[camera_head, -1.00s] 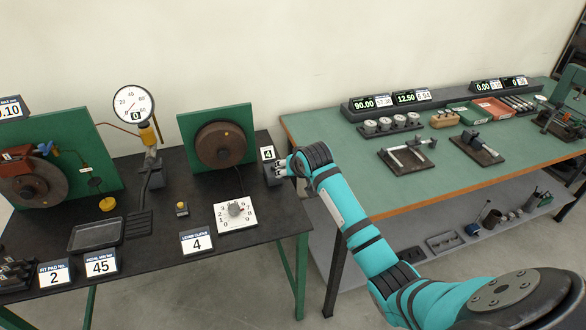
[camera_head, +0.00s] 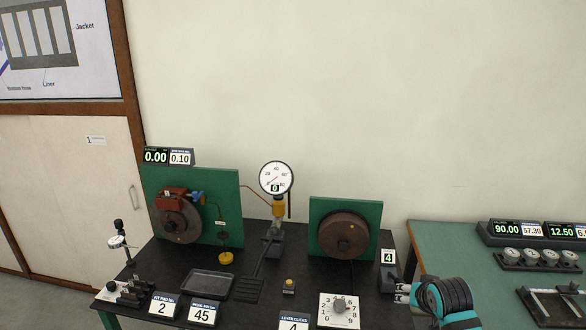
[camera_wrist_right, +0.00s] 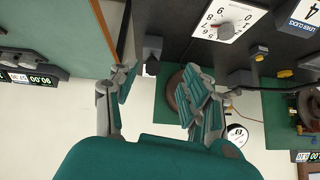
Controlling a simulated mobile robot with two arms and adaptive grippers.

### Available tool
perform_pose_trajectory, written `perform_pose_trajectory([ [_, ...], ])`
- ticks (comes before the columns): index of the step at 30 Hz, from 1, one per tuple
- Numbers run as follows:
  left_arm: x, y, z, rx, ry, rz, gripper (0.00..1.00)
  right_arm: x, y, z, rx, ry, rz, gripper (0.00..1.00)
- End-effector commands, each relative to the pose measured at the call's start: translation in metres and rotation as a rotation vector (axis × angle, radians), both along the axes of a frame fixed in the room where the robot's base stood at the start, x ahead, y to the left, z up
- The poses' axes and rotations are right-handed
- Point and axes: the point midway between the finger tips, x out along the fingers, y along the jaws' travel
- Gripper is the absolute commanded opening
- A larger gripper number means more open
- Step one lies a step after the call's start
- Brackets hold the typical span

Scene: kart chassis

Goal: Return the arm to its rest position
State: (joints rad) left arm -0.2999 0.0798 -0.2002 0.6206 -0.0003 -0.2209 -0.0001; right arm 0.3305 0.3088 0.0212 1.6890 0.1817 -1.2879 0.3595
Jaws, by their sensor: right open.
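My right gripper (camera_head: 402,293) is at the lower right in the head view, beside the right edge of the black bench (camera_head: 265,295) and near the card reading 4 (camera_head: 388,257). Its teal forearm is cut off by the bottom edge. In the right wrist view the gripper (camera_wrist_right: 158,85) has its two fingers spread apart, with nothing between them. The dial plate (camera_wrist_right: 228,20) is above the fingers in that view, and it also shows in the head view (camera_head: 339,310). My left gripper is not in view.
The black bench carries a green panel with a drum (camera_head: 345,235), another with a disc (camera_head: 178,222), a gauge (camera_head: 276,178) and a tray (camera_head: 206,284). A green-topped table (camera_head: 440,240) with displays and parts stands to the right.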

Motion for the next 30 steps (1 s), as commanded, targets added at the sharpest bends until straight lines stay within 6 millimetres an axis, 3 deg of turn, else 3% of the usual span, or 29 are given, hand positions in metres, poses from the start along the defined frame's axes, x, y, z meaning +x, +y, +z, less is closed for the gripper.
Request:
perform_pose_trajectory([
  [1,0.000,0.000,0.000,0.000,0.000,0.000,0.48,-0.022,0.015,-0.020,-0.014,0.040,0.035,0.48],
  [6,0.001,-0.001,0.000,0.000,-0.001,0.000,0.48,-0.121,0.067,-0.072,-0.084,0.179,0.191,0.48],
  [9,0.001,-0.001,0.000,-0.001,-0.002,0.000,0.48,-0.176,0.091,-0.086,-0.108,0.245,0.269,0.48],
  [12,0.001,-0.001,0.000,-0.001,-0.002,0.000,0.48,-0.218,0.107,-0.092,-0.120,0.292,0.326,0.48],
  [21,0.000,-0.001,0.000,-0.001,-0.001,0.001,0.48,-0.306,0.134,-0.089,-0.126,0.390,0.432,0.48],
  [28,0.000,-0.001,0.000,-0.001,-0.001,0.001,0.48,-0.354,0.146,-0.079,-0.121,0.442,0.484,0.48],
  [30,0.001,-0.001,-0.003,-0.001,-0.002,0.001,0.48,-0.351,0.147,-0.094,-0.122,0.449,0.487,0.48],
])
